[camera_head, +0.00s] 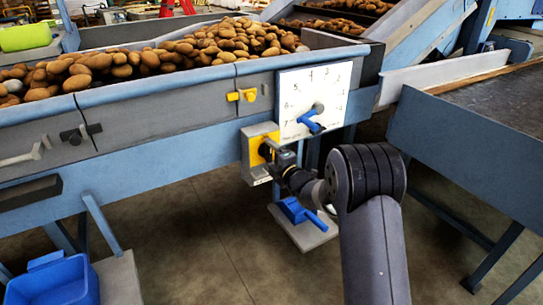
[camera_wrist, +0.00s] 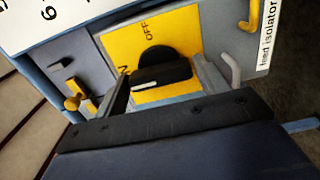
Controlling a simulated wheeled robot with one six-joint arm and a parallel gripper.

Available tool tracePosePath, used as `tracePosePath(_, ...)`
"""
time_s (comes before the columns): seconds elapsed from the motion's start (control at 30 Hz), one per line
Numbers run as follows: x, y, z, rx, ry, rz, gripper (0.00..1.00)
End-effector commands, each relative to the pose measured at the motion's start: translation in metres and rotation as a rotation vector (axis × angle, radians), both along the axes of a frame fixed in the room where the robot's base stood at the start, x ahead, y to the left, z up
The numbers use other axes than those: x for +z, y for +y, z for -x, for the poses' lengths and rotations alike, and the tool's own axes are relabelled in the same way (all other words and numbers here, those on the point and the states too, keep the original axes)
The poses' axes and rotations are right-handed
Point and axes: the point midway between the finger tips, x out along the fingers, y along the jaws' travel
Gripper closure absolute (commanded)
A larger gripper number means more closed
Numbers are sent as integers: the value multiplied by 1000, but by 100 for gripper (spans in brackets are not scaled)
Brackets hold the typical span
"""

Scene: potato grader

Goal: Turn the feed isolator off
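The feed isolator is a grey box with a yellow face (camera_wrist: 118,45) and a black rotary handle (camera_wrist: 160,73). A label reading "feed isolator" (camera_wrist: 269,28) is beside it. The handle's bar lies across the wrist view, its left end near the partly hidden "ON" mark; "OFF" is above. In the head view, the isolator (camera_head: 258,134) is mounted on the machine's side rail, below the white dial. My gripper (camera_wrist: 164,78) is open in front of the yellow face, its fingers on either side of the handle. I cannot tell whether they touch it. In the head view my gripper (camera_head: 270,155) partly covers the isolator.
A white numbered dial (camera_head: 330,82) with a blue pointer (camera_head: 310,122) is just above. A yellow knob (camera_head: 242,95) is to its upper left. A blue-handled device (camera_head: 298,212) on a grey plate is below. Potatoes (camera_head: 150,60) fill the trough. A conveyor (camera_head: 490,105) stands right.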

Motion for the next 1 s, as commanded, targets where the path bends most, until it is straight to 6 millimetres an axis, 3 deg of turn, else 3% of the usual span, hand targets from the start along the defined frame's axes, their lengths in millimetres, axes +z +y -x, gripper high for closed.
tracePosePath(0.33,0,0,0,0,0,0,59)
tracePosePath(0.67,-1,0,0,0,28,-41,59)
tracePosePath(1.0,-2,0,0,1,161,-239,59)
